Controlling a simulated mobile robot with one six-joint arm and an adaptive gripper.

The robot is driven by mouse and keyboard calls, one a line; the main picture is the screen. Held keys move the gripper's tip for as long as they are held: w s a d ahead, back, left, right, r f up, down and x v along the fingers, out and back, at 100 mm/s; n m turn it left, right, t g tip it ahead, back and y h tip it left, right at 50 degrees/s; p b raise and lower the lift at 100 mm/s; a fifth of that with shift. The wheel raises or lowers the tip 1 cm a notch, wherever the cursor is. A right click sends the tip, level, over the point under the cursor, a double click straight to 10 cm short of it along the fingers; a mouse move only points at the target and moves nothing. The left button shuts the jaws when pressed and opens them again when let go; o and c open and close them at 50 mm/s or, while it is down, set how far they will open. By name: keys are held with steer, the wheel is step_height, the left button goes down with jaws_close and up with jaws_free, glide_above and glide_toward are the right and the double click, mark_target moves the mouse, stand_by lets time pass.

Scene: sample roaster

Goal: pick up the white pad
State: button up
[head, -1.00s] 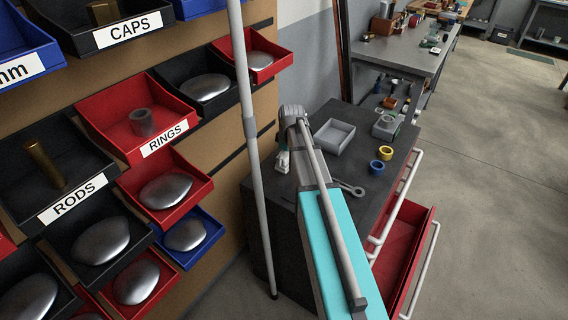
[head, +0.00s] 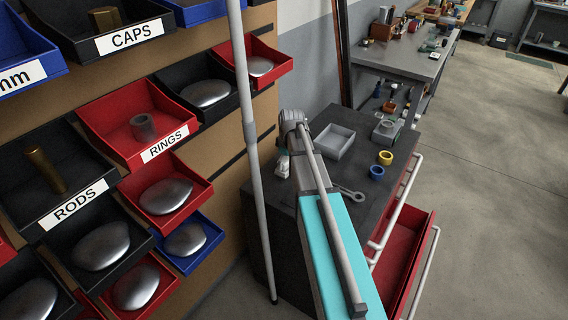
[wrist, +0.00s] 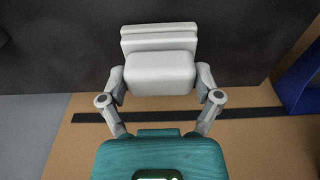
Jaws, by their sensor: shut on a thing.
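The white pad (wrist: 160,74) shows in the middle of the wrist view, a pale block with stepped layers behind its front part. My gripper (wrist: 160,85) has one finger on each side of it and is shut on it. In the head view my gripper (head: 283,163) is small and partly hidden by my arm, with a pale shape at its end above the left part of the dark cabinet top. The pad's underside is hidden, and I cannot tell how far it is from the surface.
The dark cabinet top (head: 340,178) holds a grey tray (head: 334,141), a yellow ring (head: 386,158), a blue ring (head: 377,173) and a wrench-like tool (head: 350,193). A red drawer (head: 395,262) stands open. A grey pole (head: 254,160) and a bin rack stand left.

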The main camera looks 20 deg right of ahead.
steer(key=shift+r+p, duration=1.15)
steer(key=shift+r, duration=0.1)
steer(key=d+r+p, duration=1)
steer(key=d, duration=0.4)
steer(key=shift+w+r, duration=0.15)
steer(key=shift+w, duration=0.3)
steer(key=o, duration=0.6)
steer(key=c, duration=0.4)
